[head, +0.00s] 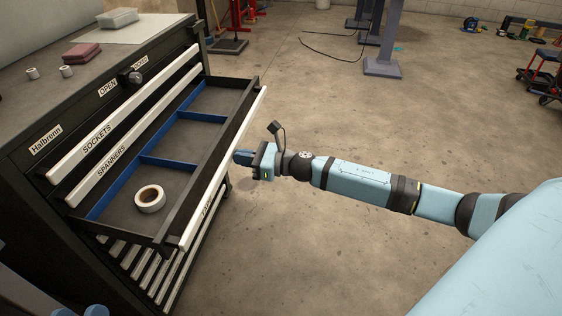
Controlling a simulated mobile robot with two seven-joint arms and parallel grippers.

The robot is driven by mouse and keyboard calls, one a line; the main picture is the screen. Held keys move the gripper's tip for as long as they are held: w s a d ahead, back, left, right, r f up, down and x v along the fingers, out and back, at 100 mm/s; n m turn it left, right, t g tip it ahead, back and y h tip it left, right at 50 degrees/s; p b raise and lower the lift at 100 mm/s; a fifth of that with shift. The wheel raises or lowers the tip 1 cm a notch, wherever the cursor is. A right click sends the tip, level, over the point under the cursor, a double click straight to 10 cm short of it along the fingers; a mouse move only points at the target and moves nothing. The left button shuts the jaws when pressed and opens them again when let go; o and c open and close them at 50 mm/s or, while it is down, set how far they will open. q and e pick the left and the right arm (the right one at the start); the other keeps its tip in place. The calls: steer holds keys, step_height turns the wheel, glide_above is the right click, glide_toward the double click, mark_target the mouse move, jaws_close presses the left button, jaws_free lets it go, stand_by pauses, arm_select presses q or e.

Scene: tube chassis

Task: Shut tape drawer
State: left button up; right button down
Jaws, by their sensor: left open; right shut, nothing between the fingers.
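The tape drawer (186,240) is pulled out of the black tool cabinet (30,185), with a white strip and a partly readable label along its front. Blue dividers split it into compartments. A white tape roll (143,208) lies in the nearest compartment. My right gripper (240,157) is shut and empty, just outside the middle of the drawer front. I cannot tell whether its tips touch the strip.
Drawers marked SOCKETS (97,139) and SPANNERS (112,160) above are shut. A black knob (134,77) sits by the OPEN mark. Small rolls, a dark red box (82,54) and a clear container (120,17) stand on top.

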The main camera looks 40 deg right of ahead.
mark_target(201, 158)
steer(key=x, duration=1.2)
steer(key=shift+w+a, duration=0.1)
steer(key=shift+w, duration=0.05)
steer(key=b+x, duration=0.2)
steer(key=x, duration=0.8)
steer(key=shift+w+a+f+b, duration=0.1)
steer(key=shift+w+a+b, duration=0.2)
steer(key=shift+b, duration=0.1)
steer(key=shift+w+a, duration=0.1)
steer(key=shift+w, duration=0.05)
arm_select(q)
steer(key=f, duration=0.1)
steer(key=f+g, duration=0.1)
steer(key=f, duration=0.1)
steer(key=shift+d+f, duration=0.25)
steer(key=shift+f, duration=0.15)
arm_select(e)
steer(key=shift+w+r, duration=0.1)
steer(key=shift+r, duration=0.25)
